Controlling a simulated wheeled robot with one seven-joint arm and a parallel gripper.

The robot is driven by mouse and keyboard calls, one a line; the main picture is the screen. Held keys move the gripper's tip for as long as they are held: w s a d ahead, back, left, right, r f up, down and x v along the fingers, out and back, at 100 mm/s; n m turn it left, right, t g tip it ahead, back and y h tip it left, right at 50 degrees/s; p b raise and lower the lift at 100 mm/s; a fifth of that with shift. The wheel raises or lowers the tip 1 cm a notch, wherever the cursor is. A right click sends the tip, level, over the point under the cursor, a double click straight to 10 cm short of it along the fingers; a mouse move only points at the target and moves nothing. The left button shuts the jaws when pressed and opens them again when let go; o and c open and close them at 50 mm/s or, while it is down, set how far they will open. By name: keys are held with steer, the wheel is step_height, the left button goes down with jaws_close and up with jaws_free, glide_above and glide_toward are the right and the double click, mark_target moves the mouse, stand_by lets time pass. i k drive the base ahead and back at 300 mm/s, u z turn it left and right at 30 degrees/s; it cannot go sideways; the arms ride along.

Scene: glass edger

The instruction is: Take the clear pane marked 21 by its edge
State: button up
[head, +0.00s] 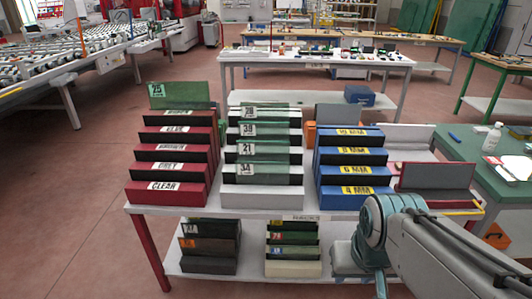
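The pane marked 21 (268,152) stands in the white middle rack (262,197) on the table. It shows as a greenish strip with a white label reading 21 at its left. Its lower part is hidden behind the step in front. In the same rack a pane marked 34 (275,173) stands in front of it and a pane marked 39 (270,131) behind it, with another farther back. My arm comes in from the lower right, and its bent joint is beside the table's right end. My gripper cannot be made out.
A maroon rack (160,197) with colour labels stands left, with a pane marked 75 (185,97) at its back. A blue rack (345,201) with millimetre labels stands right. More panes fill the lower shelf (185,268). A green bench (480,165) is at right; floor at left is clear.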

mark_target(247, 151)
steer(key=k, duration=0.65)
steer(key=u, duration=0.55)
steer(key=i, duration=0.65)
steer(key=u, duration=0.85)
steer(key=i, duration=0.9)
steer(key=z, duration=0.6)
steer(key=i, duration=1)
steer(key=z, duration=0.85)
